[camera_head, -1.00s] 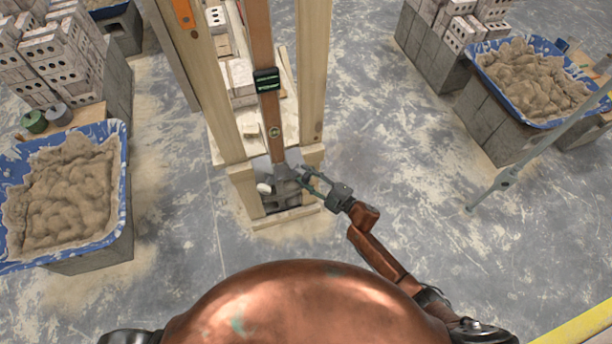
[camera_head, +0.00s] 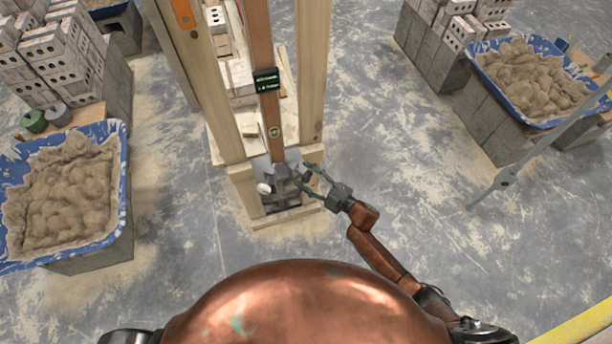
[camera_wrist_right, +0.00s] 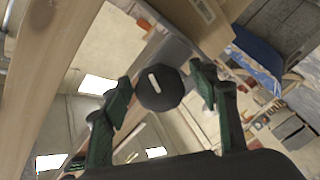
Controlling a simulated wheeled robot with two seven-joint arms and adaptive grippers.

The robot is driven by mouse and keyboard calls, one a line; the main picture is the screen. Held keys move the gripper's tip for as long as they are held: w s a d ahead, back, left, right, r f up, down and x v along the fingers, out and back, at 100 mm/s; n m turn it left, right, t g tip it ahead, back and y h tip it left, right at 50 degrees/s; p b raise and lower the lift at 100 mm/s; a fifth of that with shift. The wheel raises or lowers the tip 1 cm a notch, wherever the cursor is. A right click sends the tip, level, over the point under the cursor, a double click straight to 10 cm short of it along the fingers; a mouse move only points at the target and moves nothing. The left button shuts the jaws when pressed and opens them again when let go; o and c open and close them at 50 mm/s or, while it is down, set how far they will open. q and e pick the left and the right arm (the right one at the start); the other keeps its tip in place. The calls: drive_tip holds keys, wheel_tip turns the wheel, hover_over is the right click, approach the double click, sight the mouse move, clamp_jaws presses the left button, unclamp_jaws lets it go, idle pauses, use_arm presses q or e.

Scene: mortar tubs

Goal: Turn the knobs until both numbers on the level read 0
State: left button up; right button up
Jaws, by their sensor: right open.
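The level is a long brown beam (camera_head: 261,40) standing between wooden posts. Its dark display (camera_head: 266,80) shows small green text that I cannot read. A round vial (camera_head: 274,132) sits below the display. At the beam's foot is a grey fixture (camera_head: 281,172) with a pale round knob (camera_head: 264,188) on its left. In the right wrist view, a dark faceted knob (camera_wrist_right: 160,89) with a white mark lies between my fingers, with gaps on both sides. My right gripper (camera_head: 304,177) is open beside the fixture's right side. My left gripper is out of view.
Wooden posts (camera_head: 314,75) flank the beam closely. A blue tub (camera_head: 120,190) of mortar stands at left, and another blue tub (camera_head: 480,68) at right. A grey pole (camera_head: 540,150) slants at right. The floor between my body and the fixture is clear.

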drive_tip(key=v, duration=1.2)
idle(0.3)
drive_tip(key=s+d+f+m+t+h, duration=0.1)
drive_tip(key=d+f+m+h, duration=0.3)
drive_tip(key=f, duration=0.4)
drive_tip(key=d+f+m+h, duration=0.3)
drive_tip(key=d+f, duration=0.4)
drive_tip(key=f, duration=0.2)
drive_tip(key=s+d+f+m+g+h, duration=0.1)
drive_tip(key=s+d+f+m+h, duration=0.2)
drive_tip(key=s+d+f, duration=0.35)
drive_tip(key=s+d+f+m+g+h, duration=0.2)
drive_tip(key=s+d+f+m, duration=0.15)
drive_tip(key=s+f, duration=0.55)
drive_tip(key=s+d+f+m+g+h, duration=0.1)
drive_tip(key=s+d+f+m+g, duration=0.1)
drive_tip(key=s+f, duration=0.6)
drive_tip(key=s+d+f+m+g+h, duration=0.1)
drive_tip(key=s+d+f+m+g, duration=0.3)
drive_tip(key=s, duration=0.6)
drive_tip(key=s+a+f+g, duration=0.1)
drive_tip(key=s+f, duration=0.1)
drive_tip(key=s, duration=0.7)
drive_tip(key=s+a+f+g, duration=0.1)
drive_tip(key=s+f, duration=0.2)
drive_tip(key=s, duration=0.7)
drive_tip(key=shift+s+h, duration=0.25)
drive_tip(key=shift+h, duration=0.05)
